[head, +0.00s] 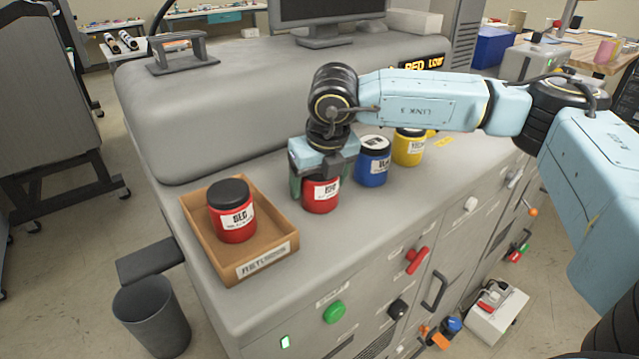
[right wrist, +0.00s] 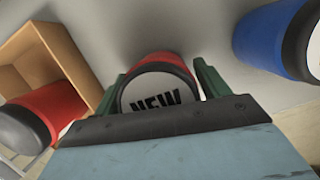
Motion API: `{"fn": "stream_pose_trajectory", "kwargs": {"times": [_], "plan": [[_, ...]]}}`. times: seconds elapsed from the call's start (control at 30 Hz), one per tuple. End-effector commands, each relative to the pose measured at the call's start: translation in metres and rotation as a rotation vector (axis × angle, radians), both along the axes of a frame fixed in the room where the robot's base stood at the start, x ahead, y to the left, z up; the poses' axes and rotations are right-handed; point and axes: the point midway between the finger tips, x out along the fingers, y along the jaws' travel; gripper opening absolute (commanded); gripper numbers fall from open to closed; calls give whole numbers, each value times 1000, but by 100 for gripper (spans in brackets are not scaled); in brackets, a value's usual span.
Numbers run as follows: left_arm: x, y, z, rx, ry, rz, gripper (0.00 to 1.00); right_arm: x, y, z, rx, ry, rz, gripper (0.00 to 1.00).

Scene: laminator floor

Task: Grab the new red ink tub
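The new red ink tub (head: 321,194) stands upright on the grey machine top, its upper part hidden by my right gripper (head: 322,178) in the head view. In the right wrist view the tub's top (right wrist: 158,92) reads "NEW". The green fingers of my right gripper (right wrist: 158,88) stand one on each side of it, with what look like narrow gaps, so it appears open around the tub. A second red tub (head: 232,214) with a dark lid sits in the brown returns tray (head: 266,268) at left; its label seems to read "OLD". My left gripper is out of view.
A blue tub (head: 372,166) stands just right of my right gripper, with a yellow tub (head: 409,150) beyond it. The machine's raised grey cover (head: 230,110) rises behind. A display (head: 422,62) reads "RED LOW". Bare top lies between the tray and the new tub.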

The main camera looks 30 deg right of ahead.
Motion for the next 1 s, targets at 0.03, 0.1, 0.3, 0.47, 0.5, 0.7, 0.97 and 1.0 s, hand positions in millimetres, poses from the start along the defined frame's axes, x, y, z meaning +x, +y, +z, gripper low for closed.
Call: {"fn": "stream_pose_trajectory", "kwargs": {"times": [0.03, 0.1, 0.3, 0.47, 0.5, 0.7, 0.97, 1.0], "plan": [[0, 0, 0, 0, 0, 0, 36, 0, 0, 0, 0, 0, 0, 68], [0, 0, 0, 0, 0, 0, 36, 0, 0, 0, 0, 0, 0, 59], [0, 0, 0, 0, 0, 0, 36, 0, 0, 0, 0, 0, 0, 32], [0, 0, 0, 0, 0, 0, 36, 0, 0, 1, 1, -2, 0, 32], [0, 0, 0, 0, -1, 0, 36, 0, 0, 2, 1, -2, -1, 32], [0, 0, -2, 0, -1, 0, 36, 1, 0, 22, 1, -6, 0, 32], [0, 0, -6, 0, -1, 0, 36, 1, 1, 74, 1, -5, 1, 32], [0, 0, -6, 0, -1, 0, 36, 1, 1, 81, 2, -5, 1, 32]]}}
